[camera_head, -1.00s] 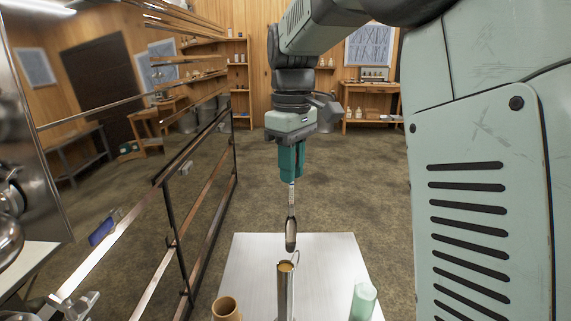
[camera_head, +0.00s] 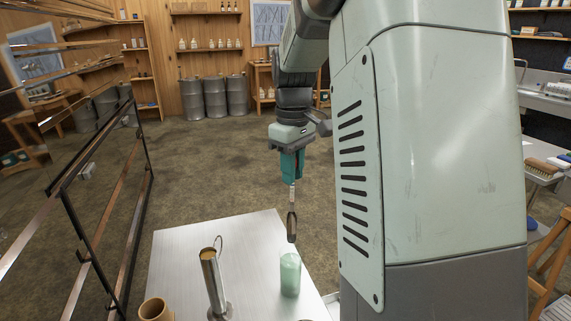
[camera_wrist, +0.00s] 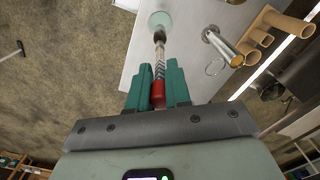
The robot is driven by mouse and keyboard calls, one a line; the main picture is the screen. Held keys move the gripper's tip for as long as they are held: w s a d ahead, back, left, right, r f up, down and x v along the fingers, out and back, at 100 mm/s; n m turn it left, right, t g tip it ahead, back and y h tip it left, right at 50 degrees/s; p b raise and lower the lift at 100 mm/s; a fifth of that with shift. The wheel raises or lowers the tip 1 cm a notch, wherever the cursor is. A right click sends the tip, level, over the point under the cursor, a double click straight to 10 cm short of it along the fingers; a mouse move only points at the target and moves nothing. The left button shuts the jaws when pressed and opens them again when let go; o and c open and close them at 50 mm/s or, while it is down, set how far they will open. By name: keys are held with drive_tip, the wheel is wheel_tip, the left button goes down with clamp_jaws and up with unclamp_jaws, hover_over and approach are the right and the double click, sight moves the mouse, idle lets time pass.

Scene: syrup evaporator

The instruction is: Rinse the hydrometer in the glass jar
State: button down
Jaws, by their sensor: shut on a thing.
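The hydrometer (camera_head: 291,218) hangs upright from my gripper (camera_head: 292,172), with a pale stem and a dark metallic bulb at the bottom. My gripper is shut on its red top, which shows between the teal fingers in the wrist view (camera_wrist: 158,92). The pale green glass jar (camera_head: 290,277) stands on the right part of the metal table (camera_head: 180,254). In the head view the bulb's tip is just above the jar's rim. In the wrist view the bulb points at the jar (camera_wrist: 160,18). The jar's contents are unclear.
A tall metal cylinder (camera_head: 213,285) with a wire loop stands left of the jar, with amber at its mouth. A brown cup (camera_head: 155,309) is at the near left; several brown tubes (camera_wrist: 268,28) show in the wrist view. A dark metal frame (camera_head: 103,225) stands left of the table.

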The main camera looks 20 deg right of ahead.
sight(291, 232)
drive_tip(key=shift+f, duration=8.7)
drive_tip(key=shift+r, duration=0.5)
drive_tip(key=shift+f, duration=0.25)
drive_tip(key=shift+r, duration=0.2)
drive_tip(key=shift+f, duration=0.5)
